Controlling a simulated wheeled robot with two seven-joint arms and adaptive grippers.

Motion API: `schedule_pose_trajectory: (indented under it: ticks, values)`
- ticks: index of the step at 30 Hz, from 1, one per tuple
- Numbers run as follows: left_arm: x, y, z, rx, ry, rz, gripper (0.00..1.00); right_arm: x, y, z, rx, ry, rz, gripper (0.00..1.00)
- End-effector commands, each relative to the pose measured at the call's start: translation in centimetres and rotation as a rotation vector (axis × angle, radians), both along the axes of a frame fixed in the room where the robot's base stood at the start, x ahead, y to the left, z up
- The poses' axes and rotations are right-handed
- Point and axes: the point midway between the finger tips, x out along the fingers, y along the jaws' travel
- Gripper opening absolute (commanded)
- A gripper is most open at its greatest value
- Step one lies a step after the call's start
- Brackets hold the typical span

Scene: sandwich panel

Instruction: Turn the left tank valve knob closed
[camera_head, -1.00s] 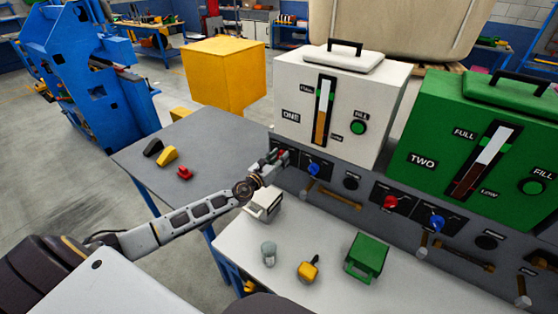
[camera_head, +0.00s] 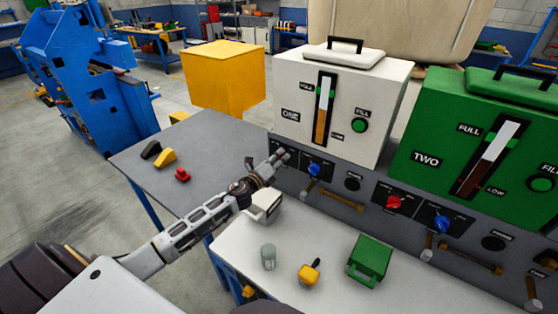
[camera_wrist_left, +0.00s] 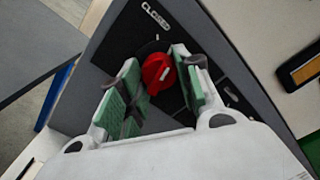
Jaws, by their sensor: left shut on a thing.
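The left tank's red valve knob (camera_wrist_left: 157,72) sits on a dark plate on the grey panel in the left wrist view. My left gripper (camera_wrist_left: 154,80) has one green-padded finger on each side of this knob and is shut on it. A CLOSED label (camera_wrist_left: 155,14) is beyond the knob, and a second label on the right is too small to read. In the head view my left gripper (camera_head: 281,156) is at the left end of the panel below the white tank ONE (camera_head: 340,110), and the arm hides the knob. My right gripper is not in view.
A blue knob (camera_head: 314,169) is just right of my left gripper. A red knob (camera_head: 393,202) and another blue knob (camera_head: 441,223) belong to the green tank TWO (camera_head: 440,135). A cup (camera_head: 268,256), yellow item (camera_head: 309,273) and green container (camera_head: 368,258) stand on the white table.

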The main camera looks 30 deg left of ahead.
Motion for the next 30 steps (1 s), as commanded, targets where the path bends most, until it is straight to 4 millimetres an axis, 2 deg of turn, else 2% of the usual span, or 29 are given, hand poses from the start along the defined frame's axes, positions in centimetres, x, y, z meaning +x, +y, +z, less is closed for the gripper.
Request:
schedule_pose_trajectory:
  ticks: [15, 20, 30]
  values:
    - [0.0, 0.0, 0.2, -0.434, 0.061, 0.002, 0.1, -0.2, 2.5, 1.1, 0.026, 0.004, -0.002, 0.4]
    - [0.0, 0.1, 0.2, -0.507, 0.071, 0.001, 0.1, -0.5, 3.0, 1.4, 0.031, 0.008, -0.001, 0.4]
    - [0.0, 0.1, 0.1, -0.556, 0.078, 0.002, 0.1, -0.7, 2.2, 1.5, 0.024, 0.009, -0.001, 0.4]
